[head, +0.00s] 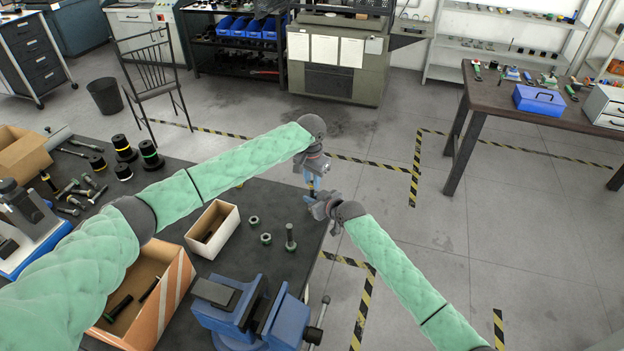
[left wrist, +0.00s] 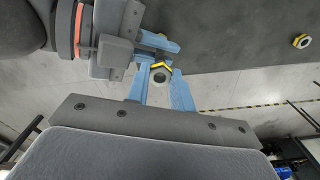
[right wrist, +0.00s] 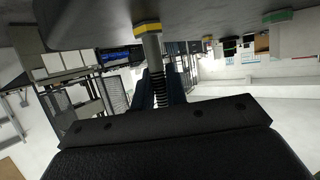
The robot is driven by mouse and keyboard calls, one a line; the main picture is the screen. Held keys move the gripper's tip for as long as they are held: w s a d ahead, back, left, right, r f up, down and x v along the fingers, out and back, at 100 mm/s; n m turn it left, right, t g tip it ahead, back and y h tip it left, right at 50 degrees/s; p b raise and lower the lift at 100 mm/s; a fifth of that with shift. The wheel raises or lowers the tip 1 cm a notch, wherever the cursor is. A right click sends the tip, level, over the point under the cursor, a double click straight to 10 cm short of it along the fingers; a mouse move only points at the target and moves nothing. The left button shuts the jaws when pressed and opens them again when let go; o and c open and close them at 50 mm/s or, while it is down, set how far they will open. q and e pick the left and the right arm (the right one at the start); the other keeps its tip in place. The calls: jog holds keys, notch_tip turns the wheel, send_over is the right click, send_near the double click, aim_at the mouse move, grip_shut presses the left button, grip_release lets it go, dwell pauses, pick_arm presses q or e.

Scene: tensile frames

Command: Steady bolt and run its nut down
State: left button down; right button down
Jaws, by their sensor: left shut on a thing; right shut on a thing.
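A bolt with a yellow-banded head (right wrist: 148,28) shows in the right wrist view, its threaded shank (right wrist: 158,82) running between the fingers. My right gripper (head: 316,205) is shut on this shank, near the table's back right corner; its pale blue fingers also show in the left wrist view (left wrist: 163,50). My left gripper (head: 311,183) is directly above, fingers pointing down, shut on a small round piece, apparently the nut (left wrist: 161,77), lined up with the bolt. A yellow hexagonal edge (left wrist: 161,65) shows beside it. I cannot tell how far the nut sits on the thread.
A blue vice (head: 240,310), a small open box (head: 213,230) and an orange-striped box (head: 150,290) stand nearer. Open floor lies beyond the right edge.

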pick_arm(q)
jog(key=shift+f, duration=0.55)
dwell(0.4)
